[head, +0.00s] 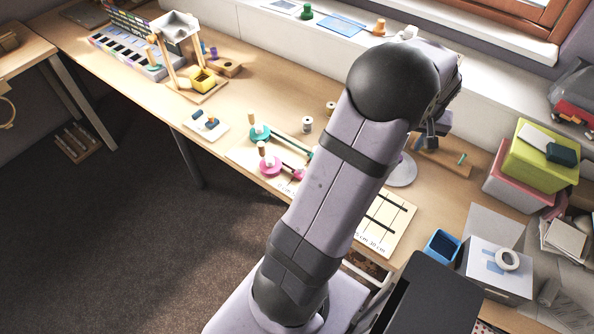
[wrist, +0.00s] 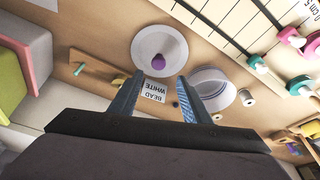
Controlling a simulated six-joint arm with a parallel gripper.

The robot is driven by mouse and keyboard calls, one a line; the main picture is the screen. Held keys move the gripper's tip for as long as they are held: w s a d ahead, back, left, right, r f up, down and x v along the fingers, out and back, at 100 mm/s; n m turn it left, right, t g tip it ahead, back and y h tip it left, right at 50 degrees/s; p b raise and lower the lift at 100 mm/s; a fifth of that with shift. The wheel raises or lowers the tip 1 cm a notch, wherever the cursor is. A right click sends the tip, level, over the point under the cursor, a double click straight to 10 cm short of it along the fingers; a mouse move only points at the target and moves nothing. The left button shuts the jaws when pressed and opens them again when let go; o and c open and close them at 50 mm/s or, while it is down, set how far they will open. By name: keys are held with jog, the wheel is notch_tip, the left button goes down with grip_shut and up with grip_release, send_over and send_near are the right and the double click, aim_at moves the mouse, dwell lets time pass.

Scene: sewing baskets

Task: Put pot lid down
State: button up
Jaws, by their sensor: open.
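The pot lid (wrist: 174,37) is a white disc with a purple knob (wrist: 158,60). It appears to lie on the table, knob up, just beyond my fingertips in the wrist view. Its pale edge (head: 404,172) shows beside my arm in the head view. The open white pot (wrist: 222,97) stands right of the lid, close to it. My gripper (wrist: 160,76) is open and empty, its fingers apart below the knob in the picture. In the head view my gripper (head: 432,138) is partly hidden by my arm, and I cannot make out the pot there.
A "BEAD WHITE" label (wrist: 154,91) lies between my fingers. A wooden strip with a green peg (wrist: 254,63) is left of the lid. A ruled board (head: 387,222) lies nearby. A thread spool (wrist: 247,97) stands right of the pot. Stacked boxes (head: 540,158) stand at the right.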

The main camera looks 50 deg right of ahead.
jog(key=w+a+n+y, duration=0.1)
jog(key=w+a+n, duration=0.2)
jog(key=w+a, duration=0.8)
jog(key=w+a+n+y, duration=0.1)
jog(key=w+a+n, duration=0.2)
jog(key=w+a, duration=0.75)
jog(key=w+a+n+y, duration=0.1)
jog(key=w+a+n, duration=0.35)
jog(key=a, duration=0.75)
jog(key=s+a+f+n, duration=0.1)
jog(key=s+a, duration=0.1)
jog(key=a, duration=0.6)
jog(key=s+a+f+n+g, duration=0.1)
jog(key=s+a+n, duration=0.1)
jog(key=a, duration=0.6)
notch_tip(320, 180, up, 7)
jog(key=p, duration=0.7)
jog(key=shift+f, duration=0.2)
